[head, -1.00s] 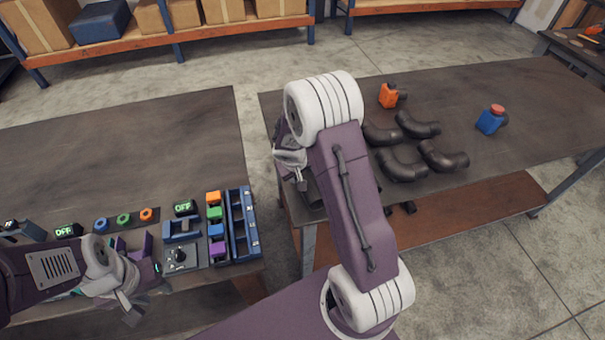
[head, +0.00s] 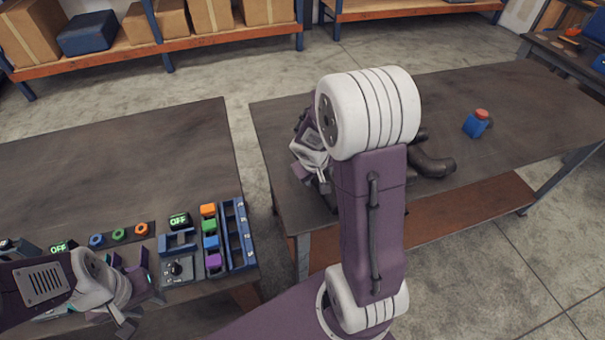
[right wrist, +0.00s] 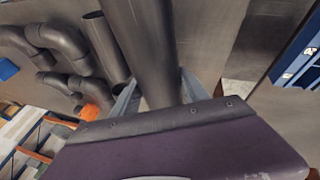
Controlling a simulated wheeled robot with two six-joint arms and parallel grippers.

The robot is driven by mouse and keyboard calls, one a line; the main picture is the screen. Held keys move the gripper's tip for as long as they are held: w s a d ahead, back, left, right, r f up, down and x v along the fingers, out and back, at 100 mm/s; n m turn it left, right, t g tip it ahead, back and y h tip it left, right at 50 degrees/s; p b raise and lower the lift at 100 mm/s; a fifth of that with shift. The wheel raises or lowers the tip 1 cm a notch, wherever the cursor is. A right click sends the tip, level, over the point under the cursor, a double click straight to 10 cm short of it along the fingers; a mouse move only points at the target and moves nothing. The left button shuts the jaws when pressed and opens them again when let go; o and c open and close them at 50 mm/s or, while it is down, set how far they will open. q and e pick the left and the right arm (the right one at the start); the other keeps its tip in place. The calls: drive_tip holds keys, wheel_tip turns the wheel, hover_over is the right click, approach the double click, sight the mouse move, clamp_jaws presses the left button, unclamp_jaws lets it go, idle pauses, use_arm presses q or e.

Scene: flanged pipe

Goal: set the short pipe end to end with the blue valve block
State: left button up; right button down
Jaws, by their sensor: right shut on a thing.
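The blue valve block (head: 476,123), with a red top, stands on the right table in the head view. A blue patch at the left edge of the right wrist view (right wrist: 7,69) may be it. My right gripper (right wrist: 157,92) is shut on a dark grey straight pipe (right wrist: 143,38). The pipe's far end runs out of the frame, so its full length cannot be told. In the head view my right gripper (head: 314,165) is over the right table's left part, far left of the blue block. My left gripper (head: 138,280) is low at the left table; its jaw gap is unclear.
Another straight pipe (right wrist: 104,45) lies beside the held one. Dark elbows (right wrist: 62,42) and an orange block (right wrist: 90,112) are near it. My right arm hides much of this in the head view. A floor gap separates the tables. The right table (head: 535,100) is clear around the blue block.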

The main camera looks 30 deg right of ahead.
sight(329, 176)
drive_tip(key=s, duration=0.1)
drive_tip(key=s+d+r, duration=0.1)
drive_tip(key=s+r, duration=0.1)
drive_tip(key=shift+d+r+p, duration=0.1)
drive_tip(key=shift+d+p, duration=0.2)
drive_tip(key=shift+p, duration=0.05)
